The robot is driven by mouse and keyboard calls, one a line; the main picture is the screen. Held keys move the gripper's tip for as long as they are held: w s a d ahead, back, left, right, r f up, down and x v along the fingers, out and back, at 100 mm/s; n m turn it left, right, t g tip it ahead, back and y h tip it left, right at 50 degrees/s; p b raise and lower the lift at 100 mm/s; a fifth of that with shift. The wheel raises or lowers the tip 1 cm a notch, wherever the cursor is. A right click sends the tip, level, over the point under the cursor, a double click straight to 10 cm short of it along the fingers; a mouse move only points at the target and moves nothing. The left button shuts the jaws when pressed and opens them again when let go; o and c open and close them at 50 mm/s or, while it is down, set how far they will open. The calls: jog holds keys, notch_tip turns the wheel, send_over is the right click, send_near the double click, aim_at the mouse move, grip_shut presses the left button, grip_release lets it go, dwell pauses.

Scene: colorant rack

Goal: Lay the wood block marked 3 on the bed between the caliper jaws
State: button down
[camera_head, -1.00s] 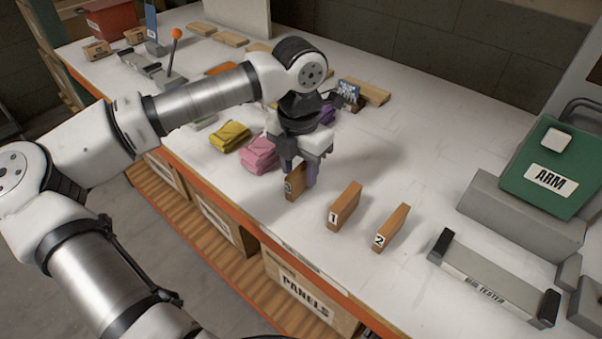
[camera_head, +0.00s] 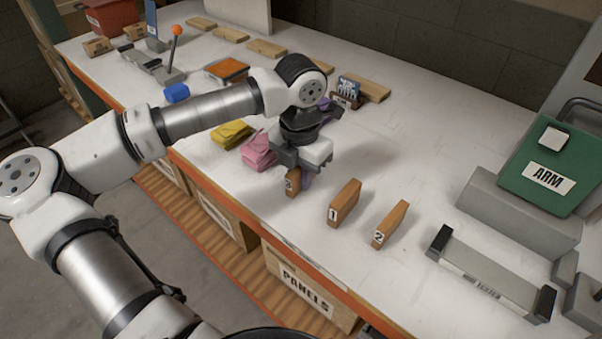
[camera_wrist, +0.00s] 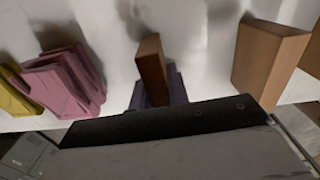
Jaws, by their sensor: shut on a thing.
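My gripper (camera_head: 298,180) points down and is shut on a wood block (camera_head: 291,181) near the table's front edge. In the wrist view the block (camera_wrist: 151,68) stands upright between the purple fingers (camera_wrist: 158,88). I cannot tell whether it touches the table. Blocks marked 1 (camera_head: 344,203) and 2 (camera_head: 391,225) stand on edge to its right. A long grey bed (camera_head: 488,279) with a dark upright jaw at each end, likely the caliper, lies at the right.
Pink (camera_head: 258,152) and yellow (camera_head: 231,134) cloths lie left of my gripper. A green box marked ARM (camera_head: 548,167) stands behind the bed. A small blue thing (camera_head: 177,93) and an orange-topped tray (camera_head: 227,69) lie farther left. The table centre beyond the numbered blocks is clear.

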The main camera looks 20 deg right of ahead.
notch_tip(320, 180, up, 20)
jog(key=b, duration=0.2)
dwell(0.4)
jog(key=shift+s, duration=0.15)
